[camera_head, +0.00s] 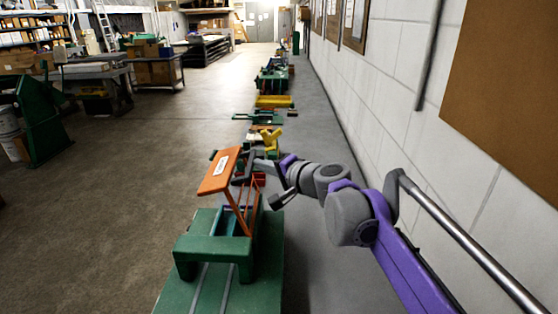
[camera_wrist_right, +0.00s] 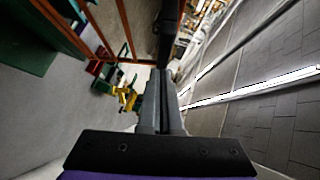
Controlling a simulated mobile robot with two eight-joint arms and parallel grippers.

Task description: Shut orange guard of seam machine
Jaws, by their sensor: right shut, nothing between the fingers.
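The seam machine (camera_head: 215,248) is green and stands in front of me at lower centre in the head view. Its orange guard (camera_head: 219,171), a flat panel with a white label, is raised and tilted above the machine on thin orange struts. Orange bars also cross the upper left of the right wrist view (camera_wrist_right: 62,28). My right gripper (camera_head: 240,180) reaches in from the right, just behind and right of the guard panel, which partly hides it. Its fingers are shut and empty in the wrist view (camera_wrist_right: 163,85). I cannot tell whether they touch the guard. My left gripper is out of view.
A yellow tool (camera_head: 271,141) stands behind the machine, with a yellow tray (camera_head: 273,102) and green machines further back along the wall. The white block wall (camera_head: 395,95) limits room on the right. The floor (camera_head: 130,180) left of the machine is open.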

